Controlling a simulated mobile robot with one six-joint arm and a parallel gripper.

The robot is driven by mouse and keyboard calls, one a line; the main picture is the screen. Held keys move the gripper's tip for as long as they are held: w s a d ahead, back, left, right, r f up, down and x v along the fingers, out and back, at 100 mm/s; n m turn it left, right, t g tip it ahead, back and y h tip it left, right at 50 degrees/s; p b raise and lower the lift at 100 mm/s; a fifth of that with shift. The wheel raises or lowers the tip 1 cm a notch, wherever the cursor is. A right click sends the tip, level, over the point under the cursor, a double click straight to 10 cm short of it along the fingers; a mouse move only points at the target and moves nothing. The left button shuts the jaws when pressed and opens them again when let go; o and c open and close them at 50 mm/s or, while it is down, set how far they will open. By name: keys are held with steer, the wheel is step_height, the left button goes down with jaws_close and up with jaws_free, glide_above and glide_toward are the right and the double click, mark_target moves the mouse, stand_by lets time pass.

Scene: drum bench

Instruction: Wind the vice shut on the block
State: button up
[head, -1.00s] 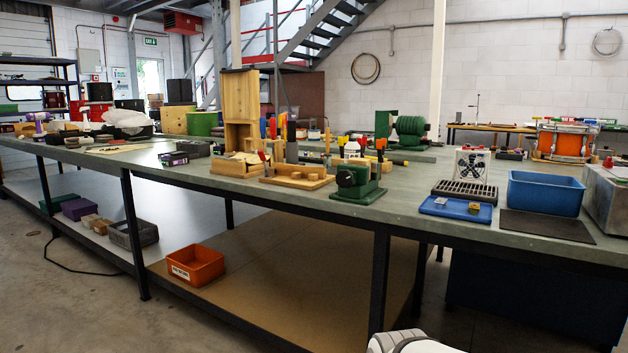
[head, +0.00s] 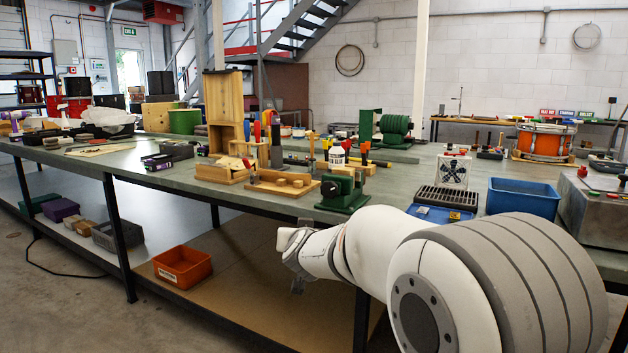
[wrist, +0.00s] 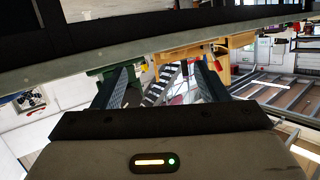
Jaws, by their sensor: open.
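The green vice (head: 345,199) stands near the front edge of the bench, with a dark round part on its left side. I cannot make out a block between its jaws at this size. My gripper (head: 297,260) is in front of the bench edge, below and to the left of the vice, apart from it. In the wrist view my gripper (wrist: 163,85) has its two fingers spread with nothing between them. That view is upside down, and a green body, probably the vice (wrist: 108,69), shows partly hidden behind the left finger.
A wooden tray (head: 262,189) with round wooden pieces lies left of the vice, with a white bottle (head: 337,156) behind. A blue tray (head: 428,213) and blue bin (head: 522,198) stand to the right. An orange bin (head: 183,268) sits on the lower shelf.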

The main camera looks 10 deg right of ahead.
mark_target(328, 190)
steer(key=w+d+r+m+h, duration=0.2)
steer(key=w+h, duration=0.1)
steer(key=w, duration=0.1)
steer(key=w+d+r+m+h, duration=0.2)
steer(key=w+d+h, duration=0.1)
steer(key=w+d+r+m+h, duration=0.2)
steer(key=w+h, duration=0.1)
steer(key=w, duration=0.1)
steer(key=shift+w+d+r+h, duration=0.2)
steer(key=shift+w+d+h, duration=0.1)
steer(key=shift+d+h, duration=0.1)
steer(key=shift+c, duration=0.4)
steer(key=shift+p, duration=0.3)
steer(key=c, duration=0.9)
